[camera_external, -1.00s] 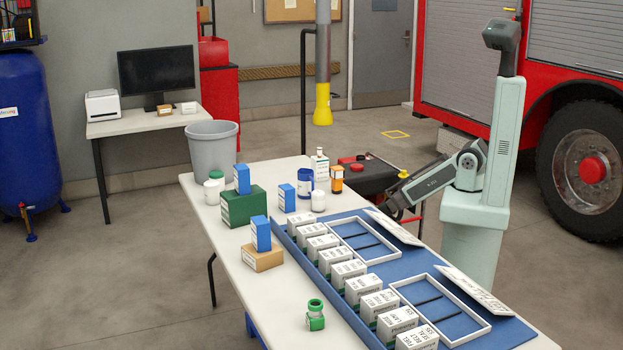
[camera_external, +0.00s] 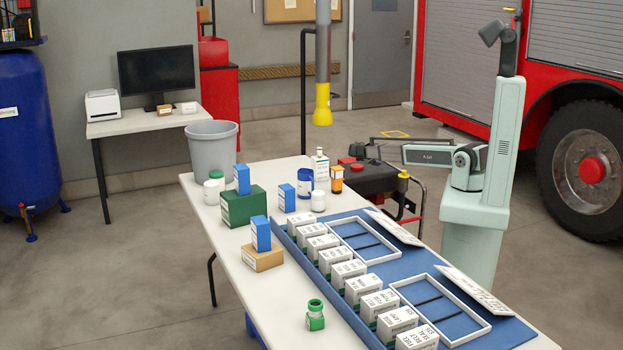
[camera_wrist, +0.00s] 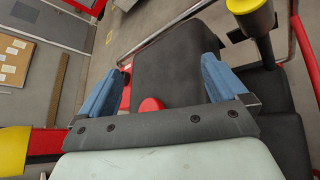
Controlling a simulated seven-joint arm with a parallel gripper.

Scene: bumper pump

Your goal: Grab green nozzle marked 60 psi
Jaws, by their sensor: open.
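A small green container-like object (camera_external: 315,315) with a pale label stands upright on the front of the white table in the external view. Its marking is too small to read, so I cannot tell whether it is the 60 psi nozzle. No other thing is clearly a green nozzle. My gripper (camera_wrist: 165,85) shows in the wrist view with its two blue fingers spread wide and nothing between them. It faces a black machine with a red knob (camera_wrist: 150,105), well away from the green object. In the external view my fingers cannot be made out clearly.
The white table (camera_external: 245,300) holds a blue tray (camera_external: 400,265) with a row of white labelled boxes and two white frames. Blue boxes, a green box (camera_external: 243,206), bottles and jars stand at its far end. A yellow-topped post (camera_wrist: 255,20) rises beside the machine.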

